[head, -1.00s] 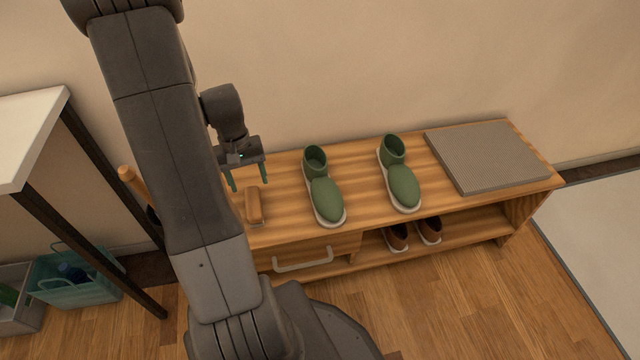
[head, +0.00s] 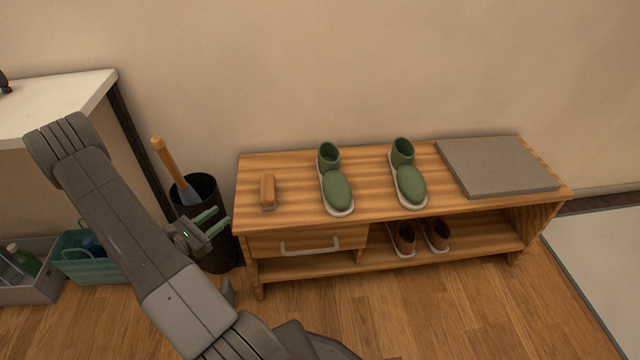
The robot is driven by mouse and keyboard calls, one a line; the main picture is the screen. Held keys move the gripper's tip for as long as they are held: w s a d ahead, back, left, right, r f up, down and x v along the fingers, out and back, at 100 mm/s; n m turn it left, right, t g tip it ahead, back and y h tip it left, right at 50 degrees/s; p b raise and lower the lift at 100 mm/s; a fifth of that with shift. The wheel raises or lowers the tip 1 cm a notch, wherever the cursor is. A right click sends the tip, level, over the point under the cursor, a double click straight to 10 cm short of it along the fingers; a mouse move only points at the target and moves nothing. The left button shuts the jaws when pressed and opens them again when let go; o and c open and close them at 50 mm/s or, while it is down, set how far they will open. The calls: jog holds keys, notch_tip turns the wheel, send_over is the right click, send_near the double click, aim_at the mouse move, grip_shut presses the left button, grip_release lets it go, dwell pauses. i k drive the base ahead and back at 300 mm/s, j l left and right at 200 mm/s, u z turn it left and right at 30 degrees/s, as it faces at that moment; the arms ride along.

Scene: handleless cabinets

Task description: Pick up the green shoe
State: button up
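Two green shoes with pale soles stand on top of the wooden bench (head: 300,217), toes toward me. The left green shoe (head: 336,184) is near the bench's middle. The right green shoe (head: 408,180) is a little farther right. My gripper (head: 213,221) is in front of the dark bin, just left of the bench and well left of both shoes. Its two green-tipped fingers are apart with nothing between them. Nothing hides the shoes.
A brown brush (head: 267,191) lies on the bench's left end. A grey ribbed mat (head: 494,167) covers its right end. Brown shoes (head: 403,238) sit on the lower shelf. A dark bin (head: 207,190) holds a wooden-handled item. A white-topped table (head: 60,101) stands at left.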

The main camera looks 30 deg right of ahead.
aim_at(336, 189)
jog(key=l+u, duration=0.45)
jog(key=k+l+u, duration=0.2)
jog(key=l+u, duration=0.15)
jog(key=u, duration=0.15)
jog(key=k+l+u, duration=0.15)
jog(key=l+u, duration=0.3)
jog(key=k+l+u, duration=0.25)
jog(key=k+l, duration=0.95)
